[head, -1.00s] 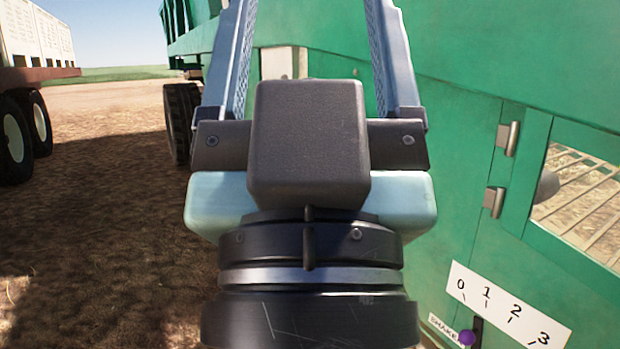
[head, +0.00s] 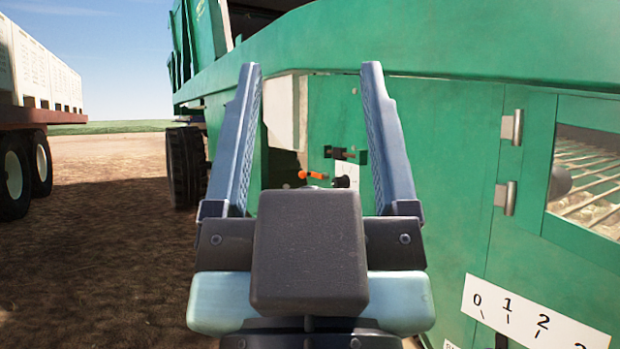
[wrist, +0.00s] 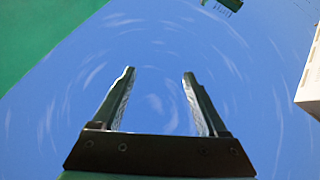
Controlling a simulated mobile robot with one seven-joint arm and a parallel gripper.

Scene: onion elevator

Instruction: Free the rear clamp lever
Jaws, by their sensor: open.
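My gripper (head: 312,140) is open and empty, its two blue-grey fingers pointing up and away in the head view. Between the fingers, farther off, a small orange-tipped lever (head: 316,175) shows on the green machine side. A black latch-like part (head: 340,153) sits just above it, and a black knob (head: 341,181) on a pale plate is to its right. I cannot tell which of these is the rear clamp lever. My gripper touches none of them. In the wrist view the open jaws (wrist: 158,75) have only blue sky between them.
The green machine wall (head: 440,150) fills the right, with metal hinges (head: 511,127), a window over bars (head: 590,180) and a numbered scale (head: 535,318). A wheel (head: 186,165) stands left of the gripper. A trailer of pale crates (head: 38,70) is far left. Open dirt lies between.

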